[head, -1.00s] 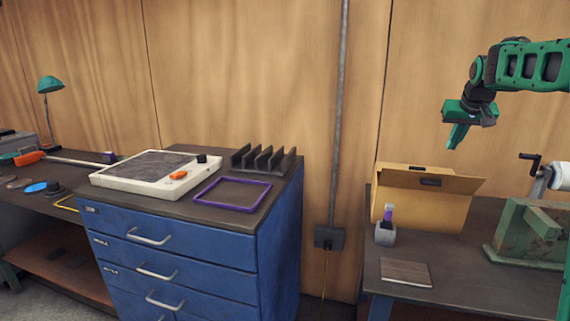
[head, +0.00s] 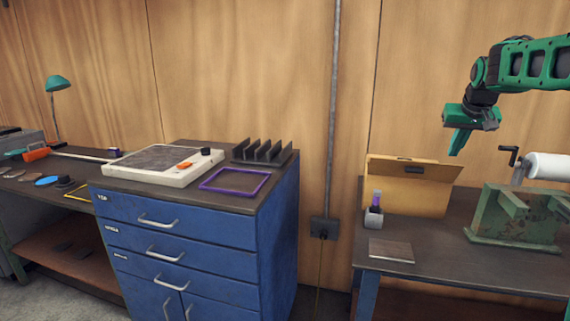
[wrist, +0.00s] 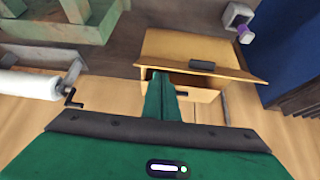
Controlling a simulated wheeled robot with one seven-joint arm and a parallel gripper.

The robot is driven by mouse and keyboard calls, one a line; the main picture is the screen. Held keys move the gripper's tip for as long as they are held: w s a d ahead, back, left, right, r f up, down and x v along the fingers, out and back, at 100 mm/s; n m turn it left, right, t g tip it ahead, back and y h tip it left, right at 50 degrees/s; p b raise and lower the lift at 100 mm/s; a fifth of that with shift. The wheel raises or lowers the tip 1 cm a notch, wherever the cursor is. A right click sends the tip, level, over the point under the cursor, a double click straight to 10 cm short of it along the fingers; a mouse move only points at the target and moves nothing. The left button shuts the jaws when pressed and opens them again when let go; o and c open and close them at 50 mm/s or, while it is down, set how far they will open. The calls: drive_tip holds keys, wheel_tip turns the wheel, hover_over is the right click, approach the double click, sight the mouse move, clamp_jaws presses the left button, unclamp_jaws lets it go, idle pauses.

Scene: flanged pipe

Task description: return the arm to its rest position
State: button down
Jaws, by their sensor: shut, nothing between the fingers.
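My gripper (head: 458,142) is green and hangs in the air at the upper right of the head view, at the end of my raised green arm. Its fingers are together and hold nothing. In the wrist view my gripper (wrist: 160,82) shows its closed fingers in front of an open cardboard box (wrist: 195,60). In the head view the box (head: 405,192) stands on the right bench, below and left of the fingertips. The fingers look apart from it.
A green metal stand (head: 515,212) and a white roll with a crank (head: 545,166) are right of the box. A small grey holder (head: 373,217) and a flat plate (head: 391,250) lie on the bench. A blue drawer cabinet (head: 200,235) stands left, across a gap.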

drive_tip(key=s+a+f+m+g, duration=0.1)
drive_tip(key=s+f, duration=0.5)
drive_tip(key=s, duration=1)
drive_tip(key=s+a+f+m+g+y, duration=0.1)
drive_tip(key=s+a+f+g, duration=0.2)
drive_tip(key=s, duration=1.3)
drive_tip(key=s+a+f+m+g+y, duration=0.1)
drive_tip(key=s+a+f, duration=0.4)
drive_tip(key=s+f, duration=0.5)
drive_tip(key=s+g, duration=0.1)
drive_tip(key=s, duration=0.4)
drive_tip(key=shift+s+f, duration=0.15)
drive_tip(key=shift+s, duration=0.25)
drive_tip(key=shift+w+f, duration=0.25)
drive_tip(key=shift+w, duration=0.4)
